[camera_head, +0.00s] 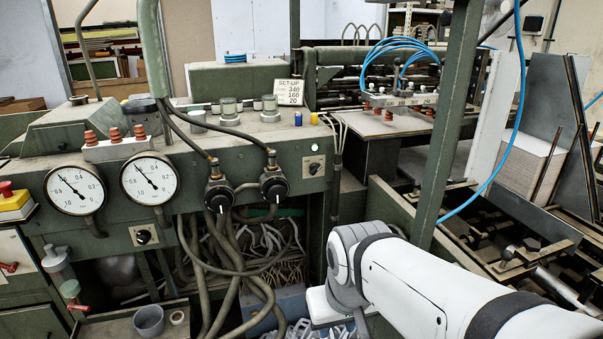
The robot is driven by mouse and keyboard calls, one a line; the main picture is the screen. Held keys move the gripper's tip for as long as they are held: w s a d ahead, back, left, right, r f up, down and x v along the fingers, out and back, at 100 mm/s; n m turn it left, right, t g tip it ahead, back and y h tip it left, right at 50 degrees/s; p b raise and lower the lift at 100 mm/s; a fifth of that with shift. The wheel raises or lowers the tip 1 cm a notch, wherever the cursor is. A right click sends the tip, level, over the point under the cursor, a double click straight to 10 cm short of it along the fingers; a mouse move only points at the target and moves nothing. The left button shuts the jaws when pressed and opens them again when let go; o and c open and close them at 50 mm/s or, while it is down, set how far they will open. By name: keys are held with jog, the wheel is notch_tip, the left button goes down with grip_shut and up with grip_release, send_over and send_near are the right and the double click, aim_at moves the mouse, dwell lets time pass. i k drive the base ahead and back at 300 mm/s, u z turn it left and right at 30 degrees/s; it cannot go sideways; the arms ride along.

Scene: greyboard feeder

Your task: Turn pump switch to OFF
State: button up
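Two small black rotary switches on light square plates are on the green machine front. One switch (143,236) is below the gauges, and the other (314,167) is at the right end of the panel. Their labels are too small to read, so I cannot tell which is the pump switch or its setting. Two larger black knobs, a left one (218,196) and a right one (273,185), sit between them with hoses attached. My white arm comes in from the lower right, its visible joint below and right of the right switch. My gripper is not in view.
Two round gauges (75,190) (149,179) are at the left. Thick hoses (233,250) hang over an open cavity under the panel. A green post (450,120) stands right of the panel. A yellow-and-red emergency button (10,200) is at the far left.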

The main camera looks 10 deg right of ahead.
aim_at(314, 168)
jog(key=u, duration=0.15)
jog(key=i, duration=0.85)
jog(key=z, duration=0.1)
